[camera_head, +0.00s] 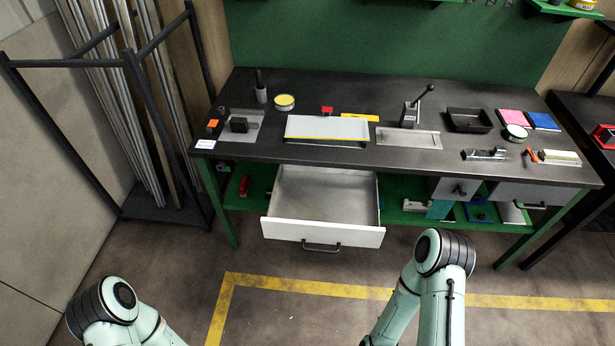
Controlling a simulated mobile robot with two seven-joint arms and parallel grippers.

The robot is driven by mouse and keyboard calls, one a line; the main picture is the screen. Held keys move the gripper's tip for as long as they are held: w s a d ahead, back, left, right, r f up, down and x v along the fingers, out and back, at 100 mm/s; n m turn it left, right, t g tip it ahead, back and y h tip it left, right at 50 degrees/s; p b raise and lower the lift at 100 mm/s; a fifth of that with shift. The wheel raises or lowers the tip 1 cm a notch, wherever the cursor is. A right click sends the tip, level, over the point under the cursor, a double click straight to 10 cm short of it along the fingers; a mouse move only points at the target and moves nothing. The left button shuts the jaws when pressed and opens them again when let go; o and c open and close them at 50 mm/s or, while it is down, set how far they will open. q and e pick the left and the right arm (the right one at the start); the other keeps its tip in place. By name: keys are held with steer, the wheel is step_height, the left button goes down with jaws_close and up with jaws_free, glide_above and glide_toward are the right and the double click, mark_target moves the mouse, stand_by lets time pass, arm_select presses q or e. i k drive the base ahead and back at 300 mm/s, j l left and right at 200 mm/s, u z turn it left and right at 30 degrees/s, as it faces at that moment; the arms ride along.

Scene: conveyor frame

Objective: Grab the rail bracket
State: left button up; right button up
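I cannot tell for sure which thing is the rail bracket. A small silvery metal part (485,155) lies near the front right of the dark workbench top (375,165), and its shape could fit a bracket. A flat metal plate with a raised edge (409,138) lies left of it, near the bench's middle. Of my arms only upper links show at the bottom left and bottom centre right. Neither gripper shows in this view.
An empty drawer (325,232) stands open at the bench front. A white tray (327,127), lever press (411,113), black bin (469,120) and orange-handled tool (531,154) sit on top. A rack of metal bars (130,100) stands left. The floor before the bench is clear.

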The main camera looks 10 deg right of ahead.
mark_target(497, 155)
steer(key=z, duration=1.7)
steer(key=u, duration=0.35)
steer(key=i+l+u, duration=0.15)
steer(key=u, duration=0.25)
steer(key=i+l+u, duration=0.1)
steer(key=u, duration=0.3)
steer(key=l+u, duration=0.4)
steer(key=i+l+u, duration=0.1)
steer(key=l+u, duration=0.15)
steer(key=l, duration=0.2)
steer(key=l+u, duration=0.25)
steer(key=l, duration=0.25)
steer(key=l+u, duration=0.15)
steer(key=l, duration=0.9)
